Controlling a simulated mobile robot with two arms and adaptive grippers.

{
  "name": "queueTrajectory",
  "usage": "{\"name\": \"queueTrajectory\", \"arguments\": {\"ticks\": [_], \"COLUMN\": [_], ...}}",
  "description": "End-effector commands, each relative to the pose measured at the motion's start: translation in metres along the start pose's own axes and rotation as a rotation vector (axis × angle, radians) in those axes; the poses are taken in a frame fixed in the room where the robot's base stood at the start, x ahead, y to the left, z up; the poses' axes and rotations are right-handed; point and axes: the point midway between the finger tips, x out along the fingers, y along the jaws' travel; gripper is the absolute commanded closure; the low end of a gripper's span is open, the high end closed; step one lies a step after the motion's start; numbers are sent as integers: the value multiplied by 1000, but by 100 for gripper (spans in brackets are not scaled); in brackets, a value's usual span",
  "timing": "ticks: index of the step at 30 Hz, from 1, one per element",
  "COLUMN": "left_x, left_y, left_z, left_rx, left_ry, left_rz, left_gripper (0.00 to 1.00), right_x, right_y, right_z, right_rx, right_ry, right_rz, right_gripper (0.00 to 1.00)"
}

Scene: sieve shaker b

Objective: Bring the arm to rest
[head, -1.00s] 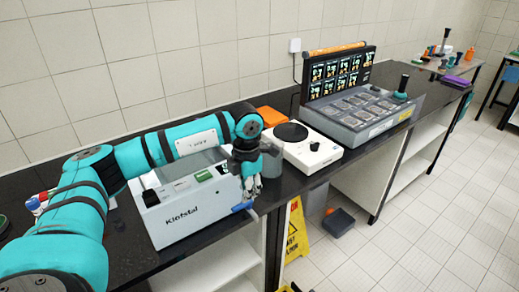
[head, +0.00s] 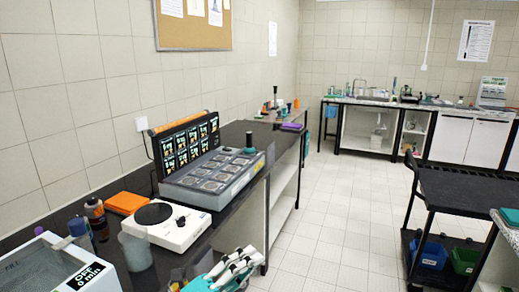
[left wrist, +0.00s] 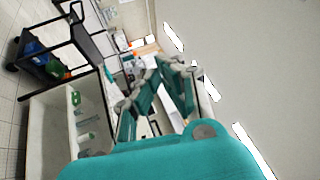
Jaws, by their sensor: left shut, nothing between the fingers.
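My left gripper (head: 236,266) shows at the bottom middle of the head view, low in front of the near bench, with pale grey finger links and teal parts. Its fingers are closed and nothing is seen held in them. In the left wrist view the gripper's folded teal and grey finger links (left wrist: 160,85) stand out beyond a large teal arm cover. The rest of the left arm is hidden below the head picture. My right gripper is in neither view.
A grey machine (head: 52,268), a white hotplate-like device (head: 178,232), bottles and a screened console (head: 215,178) stand on the black bench (head: 262,133). A dark cart (head: 462,195) stands at the right. The tiled floor (head: 330,215) between is clear.

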Motion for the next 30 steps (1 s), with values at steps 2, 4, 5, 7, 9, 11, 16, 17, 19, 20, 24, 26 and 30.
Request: {"name": "queueTrajectory", "arguments": {"ticks": [2,4,5,7,9,11,16,17,19,20,24,26,30], "left_x": [-21,-50,-66,-109,-153,-190,-270,-280,-302,-310,-342,-354,-376], "left_y": [0,11,20,47,77,103,153,158,169,172,183,187,199], "left_z": [30,58,68,84,87,80,40,32,13,6,-30,-46,-71], "left_rx": [-202,-372,-444,-614,-763,-879,-1117,-1147,-1211,-1234,-1336,-1375,-1440], "left_ry": [-250,-476,-572,-799,-1000,-1154,-1464,-1502,-1581,-1610,-1730,-1775,-1851], "left_rz": [-64,-85,-84,-61,-12,42,208,235,295,318,429,477,570], "left_gripper": [100,100,100,100,100,100,100,100,100,100,100,100,100], "right_x": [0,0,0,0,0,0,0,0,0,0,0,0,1], "right_y": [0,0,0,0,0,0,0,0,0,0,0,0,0], "right_z": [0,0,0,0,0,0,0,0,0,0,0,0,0], "right_rx": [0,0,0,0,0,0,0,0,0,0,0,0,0], "right_ry": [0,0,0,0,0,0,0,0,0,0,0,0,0], "right_rz": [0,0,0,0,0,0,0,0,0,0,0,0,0], "right_gripper": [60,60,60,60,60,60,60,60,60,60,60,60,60]}}
